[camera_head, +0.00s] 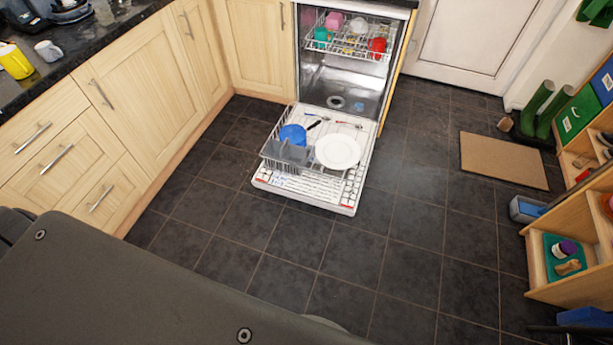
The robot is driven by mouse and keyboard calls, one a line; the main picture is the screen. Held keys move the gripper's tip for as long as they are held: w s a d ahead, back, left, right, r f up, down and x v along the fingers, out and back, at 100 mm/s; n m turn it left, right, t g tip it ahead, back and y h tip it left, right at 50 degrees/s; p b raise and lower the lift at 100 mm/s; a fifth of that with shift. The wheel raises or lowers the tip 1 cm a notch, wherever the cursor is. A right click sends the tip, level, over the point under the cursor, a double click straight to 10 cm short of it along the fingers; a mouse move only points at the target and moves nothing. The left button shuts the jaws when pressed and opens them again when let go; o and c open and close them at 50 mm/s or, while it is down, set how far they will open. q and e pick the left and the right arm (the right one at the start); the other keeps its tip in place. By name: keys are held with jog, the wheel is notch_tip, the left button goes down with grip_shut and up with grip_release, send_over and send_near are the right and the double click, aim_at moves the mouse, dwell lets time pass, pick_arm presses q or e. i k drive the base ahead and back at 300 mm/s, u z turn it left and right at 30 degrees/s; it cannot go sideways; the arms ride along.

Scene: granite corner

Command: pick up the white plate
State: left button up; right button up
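The white plate (338,151) lies on the right part of the lower rack (300,184) of the open dishwasher, over its lowered door. It is round and nothing covers it. A blue round dish (293,136) sits to its left in the same rack, with the grey cutlery basket (287,155) in front of that dish. Neither of my grippers shows in the head view, so whether they hold anything is hidden. The plate stands well ahead of my body.
The upper rack (352,43) holds coloured cups. Wooden cabinets (125,97) line the left under a dark counter (85,45). Green boots (540,110), a brown mat (502,160) and a wooden shelf unit (573,235) stand right. The tiled floor (330,255) before the dishwasher is clear.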

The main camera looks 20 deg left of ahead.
aim_at(335, 151)
jog(key=z, duration=0.85)
jog(key=i, duration=2.85)
jog(key=u, duration=0.4)
jog(key=i, duration=2.3)
jog(key=z, duration=0.9)
